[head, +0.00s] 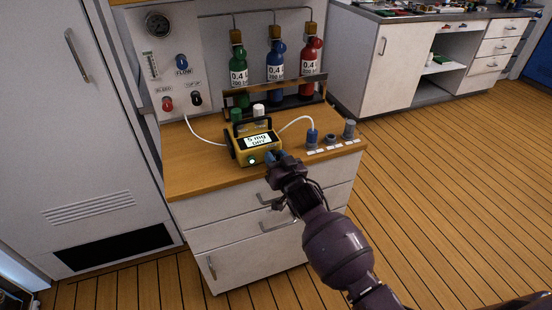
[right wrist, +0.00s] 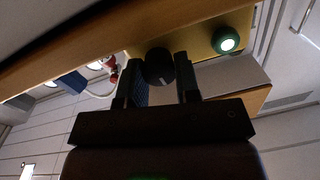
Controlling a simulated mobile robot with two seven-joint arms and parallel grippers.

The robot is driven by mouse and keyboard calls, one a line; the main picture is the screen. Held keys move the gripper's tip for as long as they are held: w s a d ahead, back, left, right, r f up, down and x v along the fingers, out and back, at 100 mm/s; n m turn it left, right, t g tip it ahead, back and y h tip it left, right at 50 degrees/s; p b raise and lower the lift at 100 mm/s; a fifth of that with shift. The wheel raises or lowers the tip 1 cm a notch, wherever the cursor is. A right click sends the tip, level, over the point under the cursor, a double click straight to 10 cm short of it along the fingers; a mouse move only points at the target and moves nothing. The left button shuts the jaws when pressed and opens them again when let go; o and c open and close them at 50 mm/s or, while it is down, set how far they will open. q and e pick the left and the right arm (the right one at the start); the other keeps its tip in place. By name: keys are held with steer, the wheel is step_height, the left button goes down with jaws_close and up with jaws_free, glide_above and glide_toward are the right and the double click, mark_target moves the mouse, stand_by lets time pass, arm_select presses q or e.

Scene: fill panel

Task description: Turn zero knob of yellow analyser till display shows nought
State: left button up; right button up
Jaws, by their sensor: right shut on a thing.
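The yellow analyser (head: 240,157) stands on the wooden top of the cabinet. Its white display (head: 258,142) seems to read "5 mg" with "DRY" below. My right gripper (head: 274,158) is at the right end of the analyser's front. In the right wrist view the dark round zero knob (right wrist: 160,66) with a light mark sits between the two fingers, and the gripper is shut on it. In the head view the gripper hides the knob. A lit green-rimmed button (right wrist: 228,40) is beside the knob on the yellow front. My left gripper is not in view.
Green, blue (head: 276,66) and red bottles stand in a rack behind the analyser. A blue-capped fitting (head: 312,138) with a white hose and small grey parts (head: 349,129) are to its right. A panel with knobs (head: 165,60) is at the left. The front left of the wooden top is clear.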

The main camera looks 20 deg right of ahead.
steer(key=shift+r+n+p, duration=0.2)
steer(key=shift+n+p, duration=0.35)
steer(key=shift+n, duration=0.75)
steer(key=shift+f+n+p, duration=0.2)
steer(key=shift+n+p, duration=0.1)
steer(key=shift+n, duration=0.5)
steer(key=o, duration=0.9)
